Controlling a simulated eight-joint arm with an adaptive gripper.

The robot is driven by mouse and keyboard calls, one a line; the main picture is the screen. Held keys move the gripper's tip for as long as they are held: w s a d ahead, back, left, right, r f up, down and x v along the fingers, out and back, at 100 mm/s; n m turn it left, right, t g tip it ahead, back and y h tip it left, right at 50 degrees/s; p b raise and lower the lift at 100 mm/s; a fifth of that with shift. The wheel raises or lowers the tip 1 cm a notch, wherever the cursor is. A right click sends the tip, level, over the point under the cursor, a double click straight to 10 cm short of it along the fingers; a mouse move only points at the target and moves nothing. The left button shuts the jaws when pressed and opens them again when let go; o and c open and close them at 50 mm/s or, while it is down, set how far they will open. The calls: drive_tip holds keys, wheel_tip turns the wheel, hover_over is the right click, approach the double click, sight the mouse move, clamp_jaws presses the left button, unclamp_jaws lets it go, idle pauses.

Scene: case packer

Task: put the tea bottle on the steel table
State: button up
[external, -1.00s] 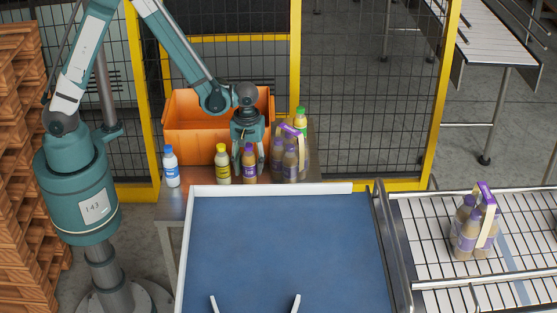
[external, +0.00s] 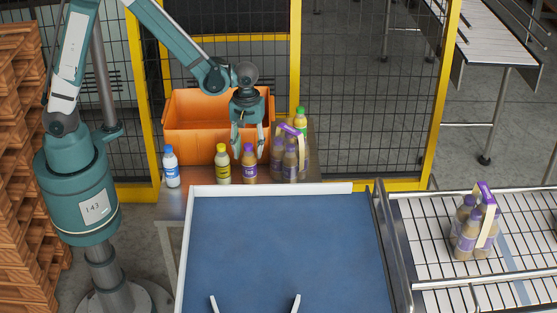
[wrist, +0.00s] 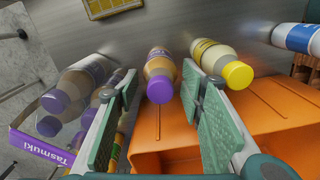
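The purple-capped bottle with brown contents (external: 249,170), which I take to be the tea bottle, stands upright on the steel table (external: 172,205). In the wrist view, this bottle (wrist: 160,70) shows beyond and between my fingers, touching neither. My gripper (external: 249,153) is just above it, pointing down. Its two fingers are spread and empty, with a clear gap between them in the wrist view (wrist: 161,95). The steel table (wrist: 165,18) is also visible there as a grey surface.
A yellow-capped bottle (external: 222,168) and a blue-capped bottle (external: 171,170) stand left of it. A purple-capped multipack (external: 290,160) is close on the right, with a green-capped bottle (external: 301,120) behind. An orange crate (external: 190,135) is behind; a blue conveyor (external: 285,250) is in front.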

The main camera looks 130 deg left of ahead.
drive_tip(key=shift+r, duration=2.35)
drive_tip(key=shift+d+r, duration=0.1)
drive_tip(key=shift+w+d+r, duration=0.1)
drive_tip(key=shift+w+d, duration=0.05)
drive_tip(key=w+d+r+m+t, duration=0.15)
drive_tip(key=d+r+m, duration=0.3)
drive_tip(key=d, duration=0.45)
drive_tip(key=w+d+r+m+t+y, duration=0.1)
drive_tip(key=w+d+r+m, duration=0.2)
drive_tip(key=d+r, duration=0.35)
drive_tip(key=w+d+r+m+t, duration=0.1)
drive_tip(key=w+d+r+m, duration=0.2)
drive_tip(key=d, duration=0.7)
drive_tip(key=s+d+r+m+t, duration=0.1)
drive_tip(key=s+d+m, duration=0.2)
drive_tip(key=d, duration=0.4)
drive_tip(key=s+d+r+m+t, duration=0.1)
drive_tip(key=s+d+r+m, duration=0.1)
drive_tip(key=d+m, duration=0.4)
drive_tip(key=s+d+r+m+t+h, duration=0.1)
drive_tip(key=s+d+m, duration=0.3)
drive_tip(key=d, duration=0.6)
drive_tip(key=shift+r+m+t, duration=0.35)
drive_tip(key=shift+r+m, duration=0.1)
drive_tip(key=shift+r, duration=0.05)
drive_tip(key=shift+f, duration=0.1)
